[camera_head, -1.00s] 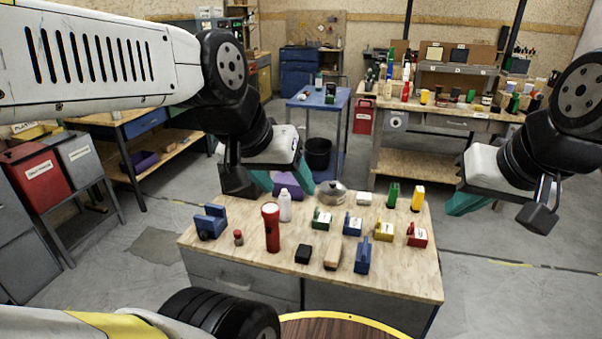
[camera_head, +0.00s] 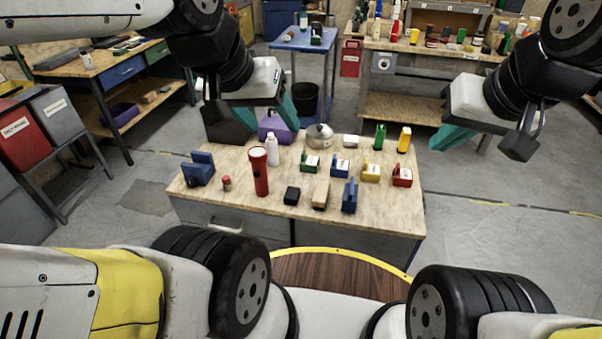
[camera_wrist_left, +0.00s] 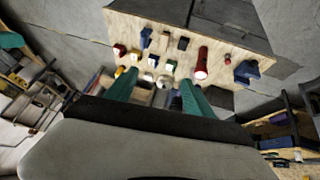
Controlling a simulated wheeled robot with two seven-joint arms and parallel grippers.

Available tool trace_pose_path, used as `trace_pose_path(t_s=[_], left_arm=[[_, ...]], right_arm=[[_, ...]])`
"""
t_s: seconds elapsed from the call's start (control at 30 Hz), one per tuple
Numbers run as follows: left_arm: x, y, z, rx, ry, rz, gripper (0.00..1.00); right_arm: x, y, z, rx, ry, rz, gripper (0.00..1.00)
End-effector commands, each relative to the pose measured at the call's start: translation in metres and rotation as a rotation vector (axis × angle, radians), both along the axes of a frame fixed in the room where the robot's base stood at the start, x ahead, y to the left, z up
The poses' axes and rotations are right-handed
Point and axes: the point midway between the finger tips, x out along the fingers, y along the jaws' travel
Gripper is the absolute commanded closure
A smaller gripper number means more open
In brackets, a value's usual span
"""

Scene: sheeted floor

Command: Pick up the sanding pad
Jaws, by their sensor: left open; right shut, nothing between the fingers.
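I cannot tell for certain which piece is the sanding pad. A small black block (camera_head: 291,195) and a tan block (camera_head: 320,194) with a dark end lie side by side near the workbench's front edge. In the left wrist view, the black block (camera_wrist_left: 183,43) and tan block (camera_wrist_left: 165,42) lie beyond the fingers. My left gripper (camera_head: 283,112) is over the bench's back edge, apart from both. In the wrist view its teal fingers (camera_wrist_left: 158,90) are spread and empty. My right gripper (camera_head: 462,138) is shut and empty, off the bench's right side.
The wooden bench top (camera_head: 235,215) holds several items: a red flashlight (camera_head: 260,172), white bottle (camera_head: 272,150), purple box (camera_head: 268,127), metal kettle (camera_head: 319,136), blue tool (camera_head: 350,196) and small coloured boxes. A blue table (camera_head: 310,38) stands behind. The floor right of the bench is clear.

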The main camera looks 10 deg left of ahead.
Motion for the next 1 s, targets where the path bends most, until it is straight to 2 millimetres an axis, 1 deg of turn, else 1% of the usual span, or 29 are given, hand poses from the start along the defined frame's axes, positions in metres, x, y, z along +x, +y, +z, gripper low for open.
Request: trace_pose_path(t_s=[0.37, 0.4, 0.43, 0.57, 0.67, 0.77, 0.8, 0.87, 0.9, 0.97, 1.0], left_arm=[[0.0, 0.0, 0.0, 0.0, 0.0, 0.0, 0.38], [0.0, 0.0, 0.0, 0.0, 0.0, 0.0, 0.34], [0.001, 0.0, 0.0, 0.001, 0.002, 0.001, 0.34], [0.014, 0.002, -0.004, 0.012, 0.028, 0.008, 0.34], [0.038, 0.006, -0.011, 0.035, 0.073, 0.017, 0.34], [0.07, 0.01, -0.026, 0.063, 0.129, 0.029, 0.34], [0.084, 0.012, -0.033, 0.075, 0.151, 0.033, 0.34], [0.104, 0.015, -0.046, 0.091, 0.183, 0.038, 0.34], [0.117, 0.016, -0.056, 0.101, 0.205, 0.04, 0.34], [0.136, 0.018, -0.073, 0.116, 0.238, 0.043, 0.34], [0.148, 0.019, -0.086, 0.124, 0.26, 0.044, 0.34]], right_arm=[[0.0, 0.0, 0.0, 0.0, 0.0, 0.0, 1.0], [0.0, 0.0, 0.0, 0.0, 0.0, 0.0, 1.0], [0.0, 0.0, 0.0, 0.0, 0.0, 0.0, 1.0], [0.0, 0.0, 0.0, 0.0, 0.0, 0.0, 1.0], [0.0, 0.0, 0.0, 0.0, 0.0, 0.0, 1.0], [0.0, 0.0, 0.0, 0.0, 0.0, 0.0, 1.0], [0.0, 0.0, 0.0, 0.0, 0.0, 0.0, 1.0], [0.0, 0.0, 0.0, 0.0, 0.0, 0.0, 1.0], [0.0, 0.0, 0.0, 0.0, 0.0, 0.0, 1.0], [0.0, 0.0, 0.0, 0.0, 0.0, 0.0, 1.0], [0.0, 0.0, 0.0, 0.0, 0.0, 0.0, 1.0]])
